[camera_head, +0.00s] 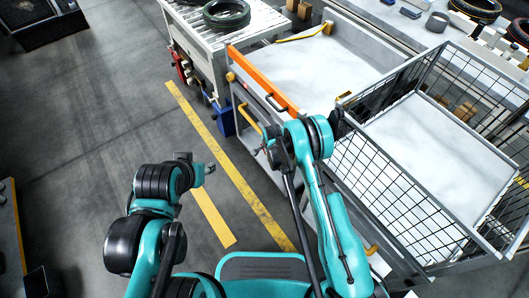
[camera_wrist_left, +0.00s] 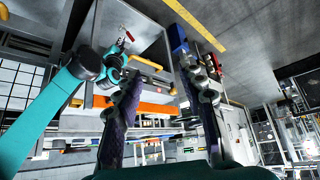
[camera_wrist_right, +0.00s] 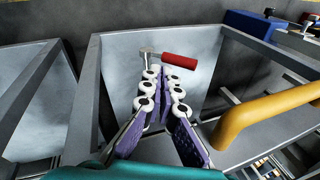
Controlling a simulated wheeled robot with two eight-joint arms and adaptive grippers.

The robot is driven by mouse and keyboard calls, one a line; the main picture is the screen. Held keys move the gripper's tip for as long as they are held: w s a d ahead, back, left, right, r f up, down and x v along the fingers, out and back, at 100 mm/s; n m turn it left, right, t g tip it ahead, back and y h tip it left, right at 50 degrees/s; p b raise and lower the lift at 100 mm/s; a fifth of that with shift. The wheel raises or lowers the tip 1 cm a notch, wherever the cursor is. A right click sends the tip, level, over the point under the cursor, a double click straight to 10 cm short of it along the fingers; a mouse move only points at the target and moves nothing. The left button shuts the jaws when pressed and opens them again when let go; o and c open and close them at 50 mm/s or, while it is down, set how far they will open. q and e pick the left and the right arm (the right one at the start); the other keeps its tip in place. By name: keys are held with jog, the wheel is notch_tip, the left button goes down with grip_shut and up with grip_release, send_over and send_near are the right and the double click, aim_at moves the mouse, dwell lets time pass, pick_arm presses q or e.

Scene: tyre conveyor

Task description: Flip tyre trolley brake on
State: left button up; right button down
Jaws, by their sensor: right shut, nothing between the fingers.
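The brake lever, with a red grip (camera_wrist_right: 179,61) on a pale metal stem (camera_wrist_right: 148,58), shows in the right wrist view against a grey trolley panel. Its red grip also shows in the left wrist view (camera_wrist_left: 128,36). My right gripper (camera_wrist_right: 161,75) is shut and empty, its tips close below the lever; contact cannot be told. In the head view my right gripper (camera_head: 268,149) is low beside the tyre trolley (camera_head: 281,184), and the lever cannot be made out there. My left gripper (camera_wrist_left: 160,68) is open and empty; in the head view (camera_head: 210,168) it hangs left of the trolley.
A yellow handle (camera_wrist_right: 270,113) runs just right of my right gripper. The trolley has an orange bar (camera_head: 262,78). A wire-mesh cage (camera_head: 385,200) stands right of my right arm. A conveyor (camera_head: 187,32) carries a tyre (camera_head: 226,14).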

pick_arm(q)
jog(key=r+p, duration=0.1)
jog(key=w+r+p, duration=0.1)
jog(key=r, duration=0.1)
jog(key=shift+d+r+p, duration=0.15)
jog(key=shift+p, duration=0.25)
pick_arm(e)
jog(key=d+v, duration=0.1)
jog(key=v, duration=0.7)
jog(key=shift+s, duration=0.35)
jog(key=shift+f, duration=0.15)
